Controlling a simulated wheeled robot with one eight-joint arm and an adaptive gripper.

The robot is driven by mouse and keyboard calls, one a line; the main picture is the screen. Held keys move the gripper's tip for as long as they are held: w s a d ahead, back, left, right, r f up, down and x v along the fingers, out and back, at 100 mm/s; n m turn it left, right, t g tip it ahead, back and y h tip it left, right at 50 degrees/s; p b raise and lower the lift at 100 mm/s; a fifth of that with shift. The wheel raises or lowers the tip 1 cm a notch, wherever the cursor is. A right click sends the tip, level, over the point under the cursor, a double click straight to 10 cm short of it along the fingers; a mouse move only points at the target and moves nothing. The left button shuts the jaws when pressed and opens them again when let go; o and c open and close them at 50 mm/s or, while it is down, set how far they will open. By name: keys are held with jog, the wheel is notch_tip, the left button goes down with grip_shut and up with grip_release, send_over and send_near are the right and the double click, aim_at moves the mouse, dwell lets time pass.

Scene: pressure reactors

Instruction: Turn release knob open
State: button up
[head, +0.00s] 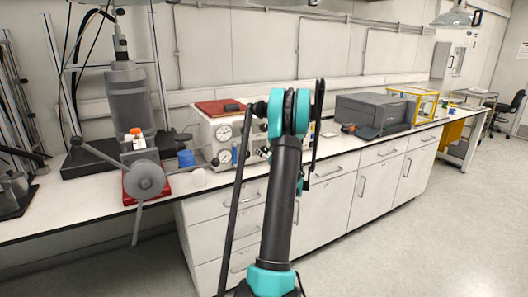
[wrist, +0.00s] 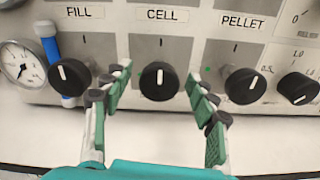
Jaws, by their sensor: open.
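The control panel (wrist: 190,60) fills the wrist view, with black knobs labelled FILL (wrist: 69,76), CELL (wrist: 159,81) and PELLET (wrist: 245,85). No label reading "release" shows. In the head view the white control box (head: 205,134) stands on the bench, partly hidden by my arm; my gripper is hidden there.
A pressure gauge (wrist: 20,64) and blue tube (wrist: 49,48) sit left of the FILL knob; another black knob (wrist: 297,88) is at right. A reactor with a long-handled wheel (head: 145,178) stands left of the box. A grey printer-like machine (head: 372,111) stands right.

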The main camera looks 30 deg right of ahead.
jog(key=shift+w, duration=0.65)
jog(key=c, duration=1.2)
